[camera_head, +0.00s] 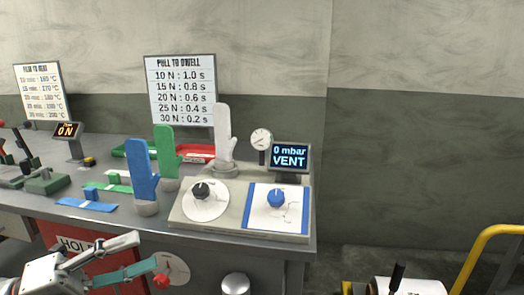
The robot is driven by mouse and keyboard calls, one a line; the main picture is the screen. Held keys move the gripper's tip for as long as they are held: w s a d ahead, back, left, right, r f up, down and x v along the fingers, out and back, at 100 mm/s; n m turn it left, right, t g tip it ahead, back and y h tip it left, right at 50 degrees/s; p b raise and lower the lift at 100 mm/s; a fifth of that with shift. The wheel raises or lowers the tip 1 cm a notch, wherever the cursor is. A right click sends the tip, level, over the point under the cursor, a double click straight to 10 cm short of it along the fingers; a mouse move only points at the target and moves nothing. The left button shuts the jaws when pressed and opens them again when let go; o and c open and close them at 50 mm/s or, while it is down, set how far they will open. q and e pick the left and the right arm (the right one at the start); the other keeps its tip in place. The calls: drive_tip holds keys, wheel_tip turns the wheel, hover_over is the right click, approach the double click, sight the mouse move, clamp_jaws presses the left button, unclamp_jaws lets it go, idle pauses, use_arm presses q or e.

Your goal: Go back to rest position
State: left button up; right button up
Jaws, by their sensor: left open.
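My left gripper (146,252) is at the lower left, in front of the bench's front side. Its two fingers are spread apart with nothing between them. A red knob on a round white dial (174,268) shows just beyond the fingertips; I cannot tell whether they touch it. My right gripper is not in view. On the bench stand a blue glove form (140,168), a green one (166,150) and a white one (222,140), all upright.
The grey bench (120,222) carries a panel (238,222) with black and blue knobs, a gauge (261,140) and a display reading "0 mbar VENT" (290,157). Blue and green strips (88,204) lie at left. A yellow rail (478,250) stands at right. A metal cylinder (236,284) is below the bench edge.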

use_arm(q)
drive_tip(key=s+d+f+n+t+y, duration=0.15)
drive_tip(key=f+n+t+y, duration=0.3)
drive_tip(key=f+n, duration=0.55)
drive_tip(key=s+f+n+t+y, duration=0.3)
drive_tip(key=f+n+y, duration=0.3)
drive_tip(key=f+n, duration=0.4)
drive_tip(key=s+d+f+n+g+y, duration=0.25)
drive_tip(key=s+f+n, duration=0.25)
drive_tip(key=s+f, duration=0.3)
drive_tip(key=s+d+f+n+g+y, duration=0.2)
drive_tip(key=s+d+f+n+g, duration=0.15)
drive_tip(key=s+f, duration=0.5)
drive_tip(key=shift+n, duration=0.55)
drive_tip(key=shift+a+r+p, duration=0.25)
drive_tip(key=shift+r+p, duration=1.15)
drive_tip(key=shift+p, duration=2.05)
drive_tip(key=shift+a+r+p, duration=0.2)
drive_tip(key=shift+r+p, duration=1.2)
drive_tip(key=shift+p, duration=2.05)
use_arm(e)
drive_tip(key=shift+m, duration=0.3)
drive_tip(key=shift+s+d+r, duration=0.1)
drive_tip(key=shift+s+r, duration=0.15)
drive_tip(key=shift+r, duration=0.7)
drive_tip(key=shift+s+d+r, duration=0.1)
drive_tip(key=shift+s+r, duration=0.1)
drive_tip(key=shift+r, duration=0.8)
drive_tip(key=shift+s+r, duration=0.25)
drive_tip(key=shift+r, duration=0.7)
